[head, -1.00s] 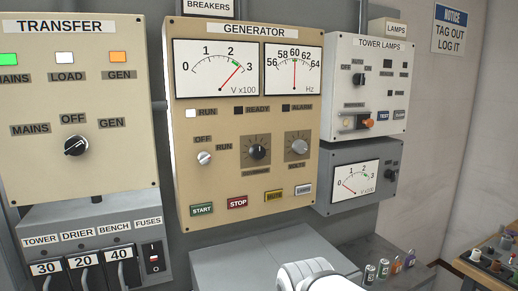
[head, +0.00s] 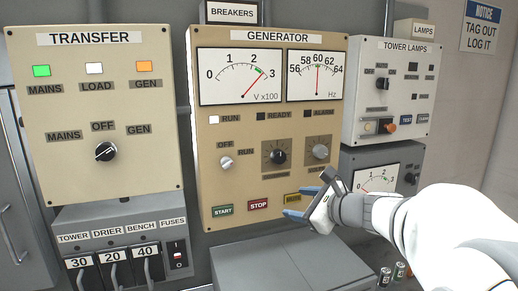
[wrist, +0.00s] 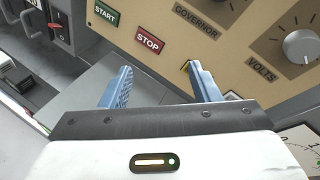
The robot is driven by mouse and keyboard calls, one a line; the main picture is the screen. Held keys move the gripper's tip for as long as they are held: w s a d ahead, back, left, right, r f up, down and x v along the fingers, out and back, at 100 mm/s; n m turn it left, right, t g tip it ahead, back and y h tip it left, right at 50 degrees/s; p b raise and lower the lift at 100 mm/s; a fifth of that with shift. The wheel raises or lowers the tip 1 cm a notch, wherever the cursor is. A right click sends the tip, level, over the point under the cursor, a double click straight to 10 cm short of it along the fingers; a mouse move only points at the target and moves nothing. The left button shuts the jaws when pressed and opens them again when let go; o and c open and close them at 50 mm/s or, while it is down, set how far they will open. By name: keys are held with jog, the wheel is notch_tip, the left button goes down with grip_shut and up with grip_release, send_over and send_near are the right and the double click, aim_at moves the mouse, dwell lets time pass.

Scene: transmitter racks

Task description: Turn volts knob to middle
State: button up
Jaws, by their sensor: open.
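The volts knob (head: 319,151) is a silver-grey round knob at the lower right of the beige generator panel (head: 225,185). It also shows at the upper right in the wrist view (wrist: 300,46), above its VOLTS label (wrist: 261,69). My gripper (head: 308,203) is in front of the panel's lower right part, below the volts knob and apart from it. Its blue fingers are open and empty in the wrist view (wrist: 160,80). The generator voltmeter (head: 240,76) needle points near the right end, close to 3.
The black governor knob (head: 278,156) is just left of the volts knob. START (head: 222,211), STOP (head: 258,205) and a yellow button (head: 294,199) lie along the panel's bottom. The tower lamps panel (head: 360,60) and a grey meter box (head: 350,160) stand to the right.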

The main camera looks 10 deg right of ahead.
aim_at(323, 152)
jog(key=w+d+r+m+t+h+p, duration=0.1)
jog(key=w+d+r+m+t+h, duration=0.1)
jog(key=d+r+m+t, duration=0.25)
jog(key=w+d+r+m+t+h, duration=0.1)
jog(key=w+d+r+m+h, duration=0.15)
jog(key=d+m, duration=0.35)
jog(key=shift+n+g+y, duration=0.25)
jog(key=shift+n+y, duration=0.2)
jog(key=shift+n, duration=0.1)
jog(key=w, duration=0.2)
jog(key=w+p, duration=0.1)
jog(key=w, duration=0.1)
jog(key=w+p, duration=0.1)
jog(key=w, duration=0.2)
jog(key=shift+w+r, duration=0.1)
jog(key=shift+r, duration=0.3)
jog(key=shift+c, duration=0.3)
jog(key=c, duration=0.9)
